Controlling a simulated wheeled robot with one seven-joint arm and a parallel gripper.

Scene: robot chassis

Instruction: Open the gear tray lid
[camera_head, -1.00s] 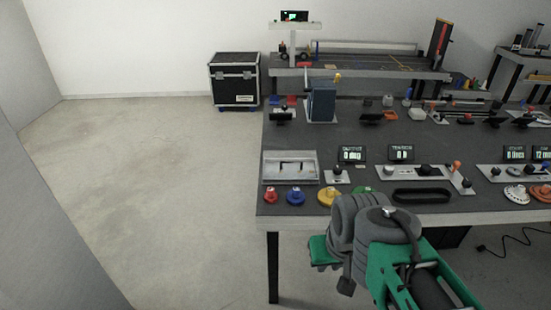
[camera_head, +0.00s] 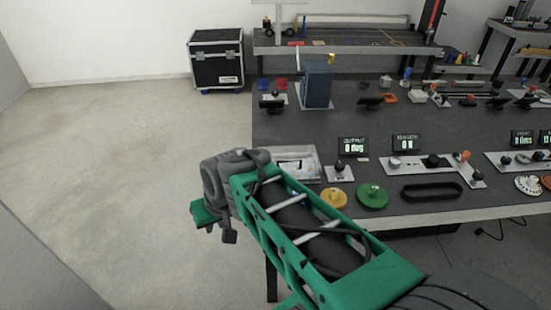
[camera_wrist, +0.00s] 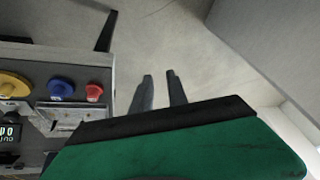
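The gear tray (camera_head: 304,153) is a shallow pale box with a clear top at the table's left front; my arm hides part of it. Its lid looks shut, though I cannot make out its edge. In the wrist view part of the tray (camera_wrist: 66,112) shows at left, behind my gripper's green body. My gripper (camera_wrist: 161,76) has two dark fingers apart with nothing between them. They point over bare floor, off the table's edge and away from the tray. In the head view the fingers are hidden and my arm reaches left past the table corner.
A yellow gear (camera_head: 334,198) and a green gear (camera_head: 372,195) lie at the front edge. A blue knobbed disc (camera_wrist: 61,88) and a red one (camera_wrist: 93,91) lie beside the tray. A small display (camera_head: 353,146) stands right of it.

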